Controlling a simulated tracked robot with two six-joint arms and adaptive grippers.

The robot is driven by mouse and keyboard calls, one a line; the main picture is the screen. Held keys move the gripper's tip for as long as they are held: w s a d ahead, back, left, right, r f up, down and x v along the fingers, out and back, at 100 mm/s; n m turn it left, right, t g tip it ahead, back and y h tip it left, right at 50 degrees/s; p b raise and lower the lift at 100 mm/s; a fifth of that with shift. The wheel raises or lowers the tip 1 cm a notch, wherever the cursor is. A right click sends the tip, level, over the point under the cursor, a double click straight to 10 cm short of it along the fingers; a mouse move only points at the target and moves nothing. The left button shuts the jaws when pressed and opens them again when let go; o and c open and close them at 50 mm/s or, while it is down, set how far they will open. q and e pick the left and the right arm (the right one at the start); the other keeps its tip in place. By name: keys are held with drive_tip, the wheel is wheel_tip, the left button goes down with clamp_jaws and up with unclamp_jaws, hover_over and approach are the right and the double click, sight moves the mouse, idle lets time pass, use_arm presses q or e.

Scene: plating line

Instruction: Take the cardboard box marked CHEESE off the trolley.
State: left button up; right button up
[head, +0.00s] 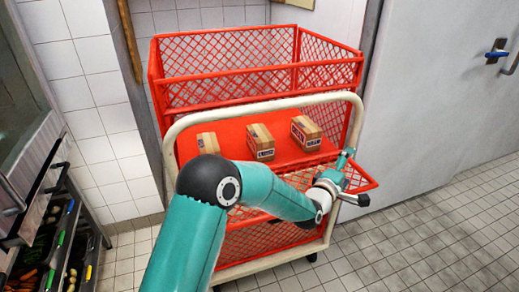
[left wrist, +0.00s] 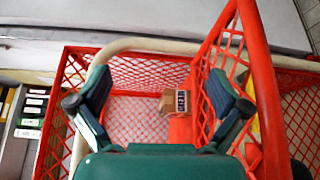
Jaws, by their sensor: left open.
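Three cardboard boxes stand on the red shelf of the trolley (head: 257,95): a left box (head: 208,143), a middle box (head: 261,142) and a right box (head: 306,132). Their labels are too small to read surely in the head view, so I cannot tell which is marked CHEESE. My left gripper (head: 350,180) is at the trolley's right front, apart from the boxes. In the left wrist view my left gripper (left wrist: 157,92) is open and empty. One cardboard box (left wrist: 176,104) with a blurred dark label shows beyond and between its fingers. My right gripper is not in view.
The trolley's cream handle frame (head: 255,106) and red mesh sides surround the shelf. A red post (left wrist: 256,70) stands close to my right-hand finger in the wrist view. A rack of vegetables (head: 60,235) stands at the left. Tiled floor (head: 440,225) is free at the right.

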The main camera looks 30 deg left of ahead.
use_arm(q)
drive_tip(key=w+a+r+n+y+b, duration=0.1)
drive_tip(key=a+r+n+y, duration=0.1)
drive_tip(key=a+n+y, duration=0.4)
drive_tip(key=w+a+r+n+y+b, duration=0.15)
drive_tip(key=a+n+y, duration=0.25)
drive_tip(key=a+n, duration=0.4)
drive_tip(key=n+g+y, duration=0.6)
drive_tip(key=n+g, duration=0.1)
drive_tip(key=n, duration=0.8)
hover_over(266, 143)
drive_tip(key=v, duration=0.5)
wheel_tip(266, 143, down, 8)
drive_tip(key=shift+r, duration=0.1)
drive_tip(key=shift+x, duration=0.95)
drive_tip(key=shift+p+x, duration=0.5)
drive_tip(key=shift+x, duration=2.35)
drive_tip(key=shift+c, duration=0.2)
